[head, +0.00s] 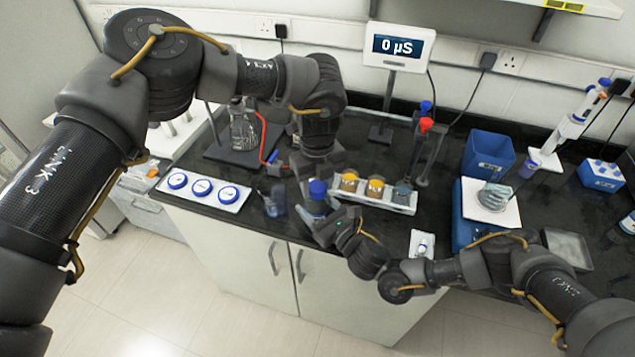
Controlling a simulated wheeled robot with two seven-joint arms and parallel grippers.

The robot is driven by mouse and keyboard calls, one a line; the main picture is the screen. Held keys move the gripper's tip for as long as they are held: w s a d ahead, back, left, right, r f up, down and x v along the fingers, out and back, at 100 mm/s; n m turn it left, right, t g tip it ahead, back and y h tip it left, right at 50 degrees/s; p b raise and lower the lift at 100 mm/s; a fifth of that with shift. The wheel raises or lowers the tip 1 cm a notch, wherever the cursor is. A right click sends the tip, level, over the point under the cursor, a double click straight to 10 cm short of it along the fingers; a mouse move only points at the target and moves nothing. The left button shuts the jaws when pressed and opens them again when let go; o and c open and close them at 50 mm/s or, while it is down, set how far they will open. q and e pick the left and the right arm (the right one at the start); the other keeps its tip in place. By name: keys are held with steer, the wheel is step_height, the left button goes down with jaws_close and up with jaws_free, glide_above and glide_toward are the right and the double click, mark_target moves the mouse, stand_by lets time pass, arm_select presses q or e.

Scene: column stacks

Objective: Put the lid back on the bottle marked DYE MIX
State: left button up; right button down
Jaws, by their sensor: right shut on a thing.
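A small bottle (316,207) with a blue lid (317,187) on or at its top stands near the front edge of the dark bench. Any marking on it is too small to read. My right gripper (321,226) is low at this bottle and shut on it. My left gripper (312,170) points down just above and behind the blue lid. Its fingers are blurred, so I cannot tell whether they are open or shut. A bluish clear vessel (273,203) stands just left of the bottle.
A white tray with three blue-rimmed round pieces (203,187) lies left. A white rack with amber jars (375,187) stands right of the bottle. A stand with red and blue tops (426,125), a blue bin (488,155) and a meter reading 0 µS (398,47) are farther back.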

arm_select(q)
steer(key=c, duration=0.6)
steer(key=o, duration=1.1)
steer(key=shift+o, duration=0.2)
steer(key=shift+r, duration=0.1)
step_height(320, 180, up, 12)
arm_select(e)
steer(key=shift+c, duration=1.4)
jaws_free()
